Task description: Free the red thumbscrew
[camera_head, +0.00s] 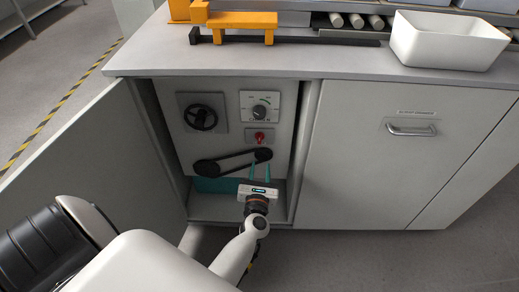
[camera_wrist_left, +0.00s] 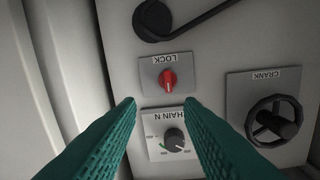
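The red thumbscrew (camera_head: 260,137) sits on a small grey plate inside the open cabinet, below a dial. In the left wrist view, the red thumbscrew (camera_wrist_left: 168,79) is on a plate marked LOCK, and the picture is upside down. My left gripper (camera_head: 260,168) is open, with its teal fingers pointing at the panel just below the thumbscrew. In the left wrist view the fingers of the left gripper (camera_wrist_left: 159,104) are spread apart with nothing between the tips; whether they touch the panel cannot be told. My right gripper is not in view.
A black dial (camera_head: 260,110) is above the thumbscrew, a crank wheel (camera_head: 201,117) at upper left, and a dark belt or chain (camera_head: 230,162) below. The open cabinet door (camera_head: 90,150) stands at left. A closed cabinet front (camera_head: 380,165) is at right. A white bin (camera_head: 448,40) is on top.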

